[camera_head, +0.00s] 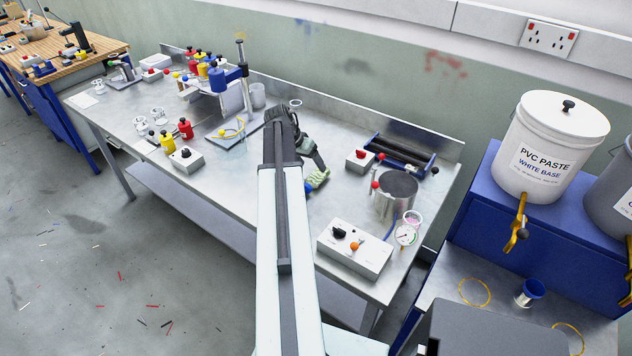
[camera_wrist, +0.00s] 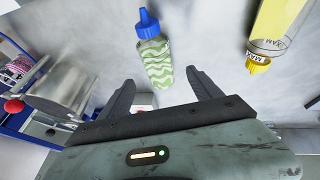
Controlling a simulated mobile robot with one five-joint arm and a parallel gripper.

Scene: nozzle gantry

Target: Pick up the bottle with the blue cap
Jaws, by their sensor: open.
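The bottle with the blue cap (camera_wrist: 157,60) is clear with pale green wavy contents. In the wrist view it is at top centre, its blue cap pointing away from my gripper. My gripper (camera_wrist: 163,90) is open, and its two dark fingers stand apart on either side of the bottle's lower end. Nothing is held. In the head view the green bottle (camera_head: 319,178) shows small on the bench below my gripper (camera_head: 316,165), partly hidden. It looks to be lying on its side, though I cannot be sure.
A yellow-capped bottle (camera_wrist: 262,50) is at upper right in the wrist view. A metal pot (camera_head: 396,192), a grey control box (camera_head: 353,252) and a gauge (camera_head: 405,234) stand to the right on the bench.

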